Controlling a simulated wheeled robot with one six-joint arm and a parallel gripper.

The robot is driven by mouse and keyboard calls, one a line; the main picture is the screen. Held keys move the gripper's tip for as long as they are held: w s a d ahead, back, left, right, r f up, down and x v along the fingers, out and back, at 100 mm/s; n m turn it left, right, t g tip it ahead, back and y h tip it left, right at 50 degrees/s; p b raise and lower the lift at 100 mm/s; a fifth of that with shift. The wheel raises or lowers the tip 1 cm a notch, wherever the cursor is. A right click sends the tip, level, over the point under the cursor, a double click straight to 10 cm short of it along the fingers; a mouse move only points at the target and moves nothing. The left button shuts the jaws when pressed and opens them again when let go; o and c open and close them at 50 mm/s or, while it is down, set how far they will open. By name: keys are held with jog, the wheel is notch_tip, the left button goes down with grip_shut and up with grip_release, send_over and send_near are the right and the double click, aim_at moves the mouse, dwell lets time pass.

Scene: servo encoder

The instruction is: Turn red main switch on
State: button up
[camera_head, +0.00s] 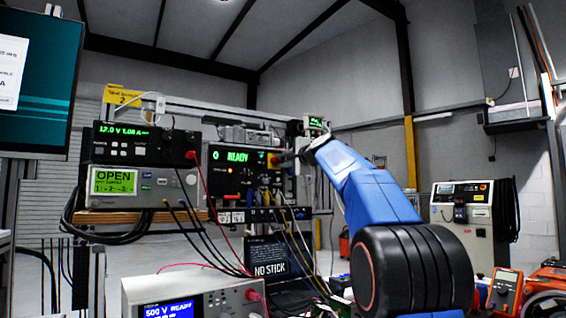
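A red switch (275,159) on a yellow plate sits at the upper right of the front of a black unit (225,181). The unit's green display reads "READY", and a small orange-red light glows below it. My blue arm reaches in from the lower right. My gripper (289,157) is dark and small, at the right edge of the red switch. I cannot tell whether it touches the switch. Its fingers are hard to make out, and the arm's wrist hides part of the area behind it. The position of the switch is too small to read.
Two stacked instruments (143,165) stand left of the black unit, showing "12.0 V" and "OPEN". Black, red and yellow cables hang below them. A white "500 V READY" meter (192,292) is in front.

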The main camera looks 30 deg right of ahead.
jog(key=shift+o, duration=0.6)
jog(key=shift+s, duration=0.2)
jog(key=s, duration=1.7)
jog(key=shift+d, duration=0.3)
